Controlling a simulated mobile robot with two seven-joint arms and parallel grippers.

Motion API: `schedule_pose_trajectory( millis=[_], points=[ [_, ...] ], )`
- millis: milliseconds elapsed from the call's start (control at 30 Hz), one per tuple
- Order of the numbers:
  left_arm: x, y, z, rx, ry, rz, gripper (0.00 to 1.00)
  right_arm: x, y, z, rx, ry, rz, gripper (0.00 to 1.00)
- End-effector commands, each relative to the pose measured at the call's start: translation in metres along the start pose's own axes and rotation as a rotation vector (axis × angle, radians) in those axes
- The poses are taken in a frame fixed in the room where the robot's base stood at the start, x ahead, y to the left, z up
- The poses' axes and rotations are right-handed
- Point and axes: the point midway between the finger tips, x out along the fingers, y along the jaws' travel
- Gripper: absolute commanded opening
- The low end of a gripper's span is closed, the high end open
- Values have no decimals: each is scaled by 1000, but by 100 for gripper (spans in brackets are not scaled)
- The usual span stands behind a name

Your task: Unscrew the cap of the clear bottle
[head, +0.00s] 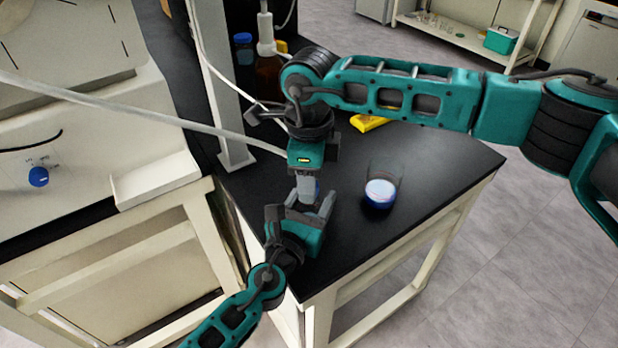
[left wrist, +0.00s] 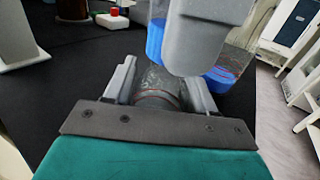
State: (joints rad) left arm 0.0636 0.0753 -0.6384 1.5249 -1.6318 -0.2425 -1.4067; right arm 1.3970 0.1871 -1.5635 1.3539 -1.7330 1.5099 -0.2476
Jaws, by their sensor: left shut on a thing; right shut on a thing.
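The clear bottle (left wrist: 158,88) stands between the fingers of my left gripper (left wrist: 160,92) in the left wrist view. In the head view my right gripper (head: 307,186) points down from above, shut on the cap. My left gripper (head: 303,208) comes in from the front below it, shut around the bottle body. The grippers hide most of the bottle in the head view.
A glass beaker with blue-white contents (head: 380,192) stands right of the grippers on the black table (head: 420,170). A yellow object (head: 367,122), a brown bottle (head: 267,78) and a blue-capped bottle (head: 243,48) are farther back. A white post (head: 222,110) rises at the left.

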Motion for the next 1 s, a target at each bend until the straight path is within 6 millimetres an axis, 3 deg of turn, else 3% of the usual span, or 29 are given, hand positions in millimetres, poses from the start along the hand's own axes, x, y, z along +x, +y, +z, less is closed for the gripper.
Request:
schedule_pose_trajectory(
  millis=[1000],
  points=[
    [0,0,0,0,0,0,0,-22,0,0,1,0,0,0]
  ],
)
